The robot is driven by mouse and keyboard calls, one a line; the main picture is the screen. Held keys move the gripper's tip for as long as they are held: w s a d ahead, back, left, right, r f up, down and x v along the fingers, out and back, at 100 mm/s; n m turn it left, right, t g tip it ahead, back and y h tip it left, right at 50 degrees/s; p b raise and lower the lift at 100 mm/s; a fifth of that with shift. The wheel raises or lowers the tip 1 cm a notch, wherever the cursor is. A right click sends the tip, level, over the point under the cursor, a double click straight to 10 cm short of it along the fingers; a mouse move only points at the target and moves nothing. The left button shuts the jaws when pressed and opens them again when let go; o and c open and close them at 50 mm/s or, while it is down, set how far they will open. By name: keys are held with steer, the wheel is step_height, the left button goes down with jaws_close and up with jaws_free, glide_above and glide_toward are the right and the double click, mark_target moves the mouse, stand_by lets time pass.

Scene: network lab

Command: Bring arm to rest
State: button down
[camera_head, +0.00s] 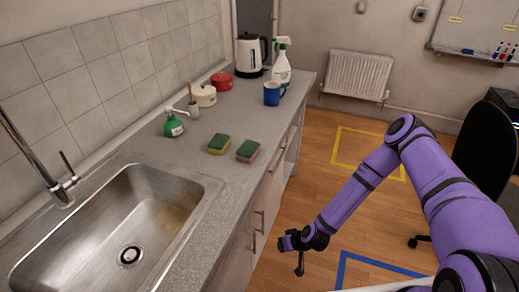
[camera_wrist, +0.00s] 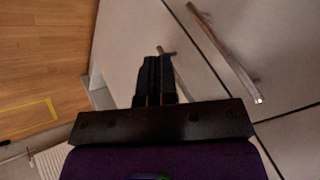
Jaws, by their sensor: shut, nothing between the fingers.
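My purple arm reaches from the lower right in the head view, bends at the elbow and slopes down to the left. My gripper (camera_head: 299,268) hangs in front of the cabinet fronts, below the counter top. In the wrist view my gripper (camera_wrist: 154,62) shows its two black fingers pressed together, with nothing between them. Cabinet doors with metal bar handles (camera_wrist: 225,52) lie beyond the fingers. I cannot tell the exact gap between the fingers and the doors.
A black chair (camera_head: 485,150) stands at the right. Wooden floor (camera_head: 318,165) is open between.

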steer(key=shift+w, duration=0.1)
steer(key=w+d+r+n+h, duration=0.1)
steer(key=w+d+r, duration=0.2)
steer(key=r, duration=0.4)
steer(key=w+d+r+h, duration=0.1)
steer(key=w+d+r, duration=0.2)
steer(key=r, duration=0.4)
steer(key=w+d+r+n, duration=0.1)
steer(key=w+d+r, duration=0.25)
steer(key=r, duration=0.35)
steer(key=s+d+r+h, duration=0.1)
steer(key=d+r+h, duration=0.15)
steer(key=r, duration=0.85)
steer(key=d+r+h, duration=0.1)
steer(key=d+r, duration=0.2)
steer(key=r, duration=0.8)
steer(key=s+r+m, duration=0.1)
steer(key=s+r, duration=0.4)
steer(key=r, duration=0.5)
steer(key=s+d+r+m, duration=0.1)
steer(key=s+r, duration=0.7)
steer(key=s, duration=0.4)
steer(key=s+d+r+m+t, duration=0.1)
steer(key=s+r+m, duration=0.1)
steer(key=s+r, duration=0.7)
steer(key=s, duration=0.3)
steer(key=shift+m+h, duration=0.3)
steer(key=shift+h, duration=0.05)
steer(key=shift+w+d, duration=0.1)
steer(key=shift+d, duration=0.05)
